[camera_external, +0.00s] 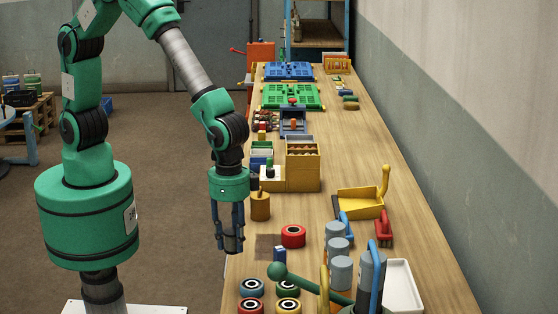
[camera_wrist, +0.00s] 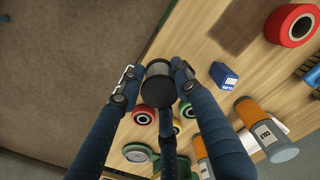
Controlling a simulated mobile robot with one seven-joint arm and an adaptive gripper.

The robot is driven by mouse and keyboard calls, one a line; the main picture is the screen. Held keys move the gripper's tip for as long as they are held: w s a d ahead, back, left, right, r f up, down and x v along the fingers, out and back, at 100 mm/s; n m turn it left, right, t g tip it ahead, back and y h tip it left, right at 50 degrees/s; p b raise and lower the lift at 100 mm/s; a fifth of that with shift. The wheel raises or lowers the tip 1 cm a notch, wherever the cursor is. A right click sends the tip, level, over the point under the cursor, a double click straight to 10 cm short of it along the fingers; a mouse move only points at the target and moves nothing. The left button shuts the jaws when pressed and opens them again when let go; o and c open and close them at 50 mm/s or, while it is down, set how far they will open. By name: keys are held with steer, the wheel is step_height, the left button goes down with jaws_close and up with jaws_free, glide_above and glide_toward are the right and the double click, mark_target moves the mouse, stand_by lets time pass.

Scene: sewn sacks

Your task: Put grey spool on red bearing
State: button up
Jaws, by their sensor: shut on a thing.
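My gripper (camera_external: 230,240) hangs over the left edge of the workbench, pointing down. In the wrist view its fingers (camera_wrist: 154,80) are closed around the grey spool (camera_wrist: 157,93), which has a dark round end. In the external view the spool (camera_external: 233,243) is partly hidden by the fingers. A red ring-shaped piece (camera_external: 293,236) lies alone on the bench, right of my gripper; it also shows at the upper right of the wrist view (camera_wrist: 292,25). Another red ring with a black-and-white centre (camera_external: 250,307) lies in a group at the front. I cannot tell which is the bearing meant.
Blue (camera_external: 251,288), green (camera_external: 288,289) and yellow (camera_external: 288,307) rings lie beside the front red one. A small blue box (camera_external: 279,254) stands near the lone red piece. Grey cylinders (camera_external: 340,272) and a white tray (camera_external: 403,288) are to the right. A wooden cylinder (camera_external: 260,206) stands behind.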

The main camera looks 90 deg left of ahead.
steer(key=s+d+m, duration=0.1)
steer(key=s+d, duration=0.4)
steer(key=s, duration=0.2)
steer(key=shift+f+m, duration=0.15)
steer(key=shift+m, duration=0.25)
steer(key=shift+w+d, duration=0.1)
steer(key=b, duration=0.1)
glide_above(250, 304)
steer(key=shift+s+a+f, duration=0.15)
steer(key=shift+f, duration=0.2)
steer(key=shift+s+a+f, duration=0.1)
steer(key=shift+f, duration=0.25)
steer(key=shift+w+d, duration=0.2)
steer(key=shift+w, duration=0.05)
steer(key=shift+d+f+b, duration=0.1)
steer(key=shift+f+b, duration=0.25)
steer(key=shift+f, duration=1.45)
steer(key=shift+f, duration=0.1)
